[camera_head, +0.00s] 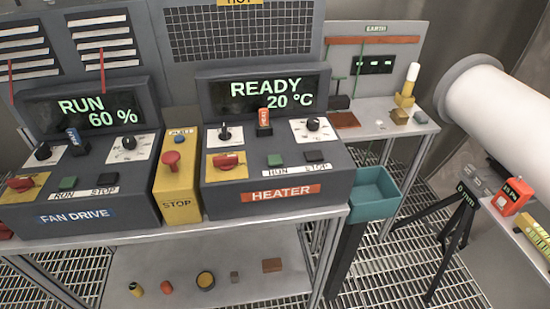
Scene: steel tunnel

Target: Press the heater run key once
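The heater console (281,171) is a dark grey box with an orange HEATER label. Its screen (270,94) reads READY 20 °C in green. The heater run key (274,160) is a small green square button above the word RUN. A dark stop key (315,156) sits to its right. A red rotary switch (226,160) on a yellow plate is at the left of the panel. An orange-tagged piece (265,122) stands upright at the middle back. Neither of my grippers shows in the head view.
The fan drive console (75,180) at left reads RUN 60 % and has its own green key (68,183). A yellow STOP box (176,180) with a red mushroom button stands between the consoles. A teal bin (366,202) hangs at right. A black tripod (455,232) stands farther right.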

